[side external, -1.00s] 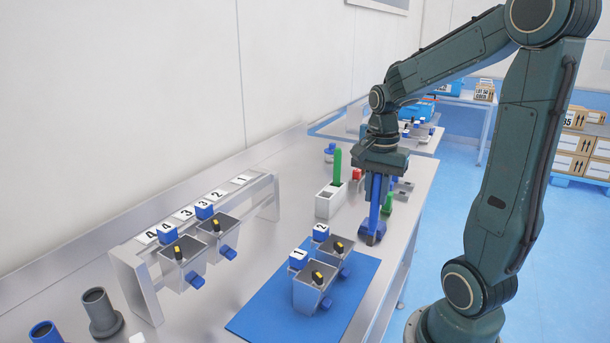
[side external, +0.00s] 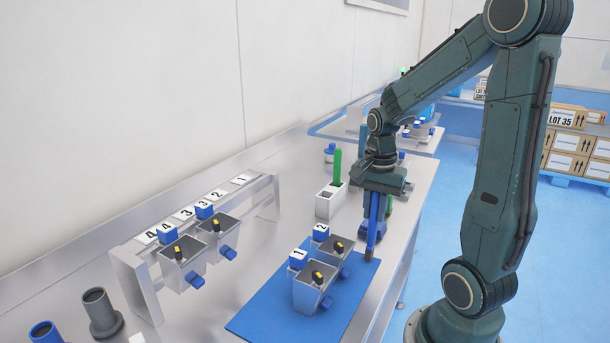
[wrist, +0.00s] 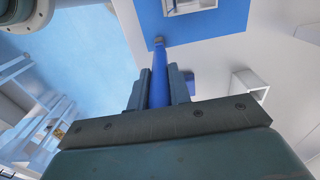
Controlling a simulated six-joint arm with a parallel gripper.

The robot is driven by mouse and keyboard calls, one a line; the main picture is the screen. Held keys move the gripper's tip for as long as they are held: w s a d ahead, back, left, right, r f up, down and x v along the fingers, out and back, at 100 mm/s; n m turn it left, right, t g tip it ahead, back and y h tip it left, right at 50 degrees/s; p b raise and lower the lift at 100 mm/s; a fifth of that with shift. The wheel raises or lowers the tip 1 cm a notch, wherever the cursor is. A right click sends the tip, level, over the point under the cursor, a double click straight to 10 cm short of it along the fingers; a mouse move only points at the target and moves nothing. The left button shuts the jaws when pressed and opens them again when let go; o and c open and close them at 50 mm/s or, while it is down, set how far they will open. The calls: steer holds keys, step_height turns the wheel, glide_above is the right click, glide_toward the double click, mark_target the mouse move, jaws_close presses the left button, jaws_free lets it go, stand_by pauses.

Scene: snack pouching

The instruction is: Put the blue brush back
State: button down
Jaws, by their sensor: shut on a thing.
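The blue brush (side external: 374,218) is held nearly upright in my gripper (side external: 379,192), its grey tip pointing down near the far right corner of the blue mat. I cannot tell whether the tip touches anything. In the wrist view the blue brush (wrist: 159,75) lies between the two fingers (wrist: 159,92), which are shut on it. A white holder (side external: 323,208) stands to the left of my gripper. A green brush (side external: 337,166) stands upright in its far slot; its near slot looks empty.
The blue mat (side external: 262,315) bears two metal bins (side external: 309,292) with number cards 1 and 2. A metal rack (side external: 137,285) with two more bins stands at left. A dark blue thing (side external: 365,222) is partly hidden behind the brush. Bare bench lies between rack and mat.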

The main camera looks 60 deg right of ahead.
steer(key=shift+f, duration=0.1)
steer(key=c, duration=1.3)
jaws_free()
step_height(320, 180, up, 12)
steer(key=shift+r, duration=0.15)
steer(key=s+a+n+t, duration=0.2)
steer(key=a+n, duration=0.6)
steer(key=n, duration=0.1)
steer(key=s+a+n+t, duration=0.2)
steer(key=a+n+t, duration=0.1)
steer(key=a+n, duration=0.6)
steer(key=shift+a+f+t, duration=0.2)
steer(key=shift+f+t, duration=0.1)
steer(key=shift+f, duration=0.15)
